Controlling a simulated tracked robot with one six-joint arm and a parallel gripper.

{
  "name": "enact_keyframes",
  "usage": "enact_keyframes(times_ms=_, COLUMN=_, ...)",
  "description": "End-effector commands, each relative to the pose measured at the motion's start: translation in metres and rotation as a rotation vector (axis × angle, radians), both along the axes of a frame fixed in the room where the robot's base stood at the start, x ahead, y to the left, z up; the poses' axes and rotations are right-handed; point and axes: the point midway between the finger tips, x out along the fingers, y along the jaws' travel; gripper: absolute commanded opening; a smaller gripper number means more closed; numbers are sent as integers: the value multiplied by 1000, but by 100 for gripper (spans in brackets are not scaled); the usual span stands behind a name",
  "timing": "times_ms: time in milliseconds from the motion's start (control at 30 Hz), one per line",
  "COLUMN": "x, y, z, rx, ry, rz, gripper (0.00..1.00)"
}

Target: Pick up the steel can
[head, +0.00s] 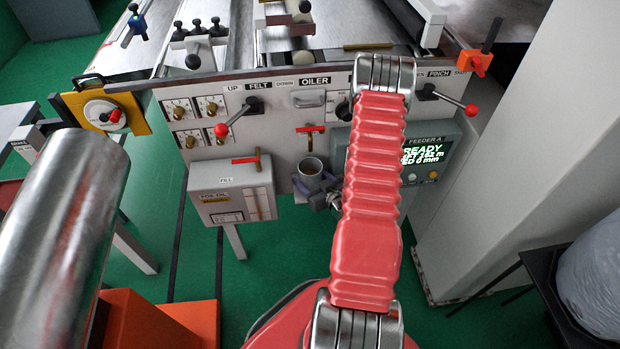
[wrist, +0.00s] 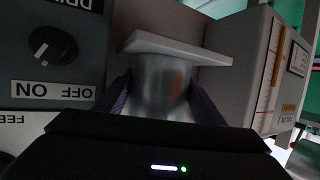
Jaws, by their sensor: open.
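The steel can (head: 310,167) stands at the front of the machine panel, open end up, with something brownish inside. In the wrist view, which is upside down, the shiny can (wrist: 160,88) is between the two dark purple fingers of my gripper (wrist: 160,100). Its base is at a pale ledge (wrist: 178,48). In the head view, my gripper (head: 317,184) is low around the can's front and sides. The jaws are open; I cannot tell whether either finger touches the can. The can's lower part is hidden in the head view.
A grey oil box (head: 231,192) is just left of the can, and the feeder display (head: 425,155) is to the right. A red-handled valve (head: 311,129) is above the can. A large metal roller (head: 60,230) is at left.

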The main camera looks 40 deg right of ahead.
Motion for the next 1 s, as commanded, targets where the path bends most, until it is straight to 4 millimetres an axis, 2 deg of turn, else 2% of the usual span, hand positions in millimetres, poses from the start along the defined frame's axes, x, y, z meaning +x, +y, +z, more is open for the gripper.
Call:
enact_keyframes(times_ms=133, x=0, y=0, z=0, rx=0, ry=0, rz=0, gripper=61)
enact_keyframes(times_ms=700, x=0, y=0, z=1, rx=0, ry=-1, rz=0, gripper=21)
enact_keyframes(times_ms=1000, x=0, y=0, z=3, rx=-1, ry=-2, rz=0, gripper=20)
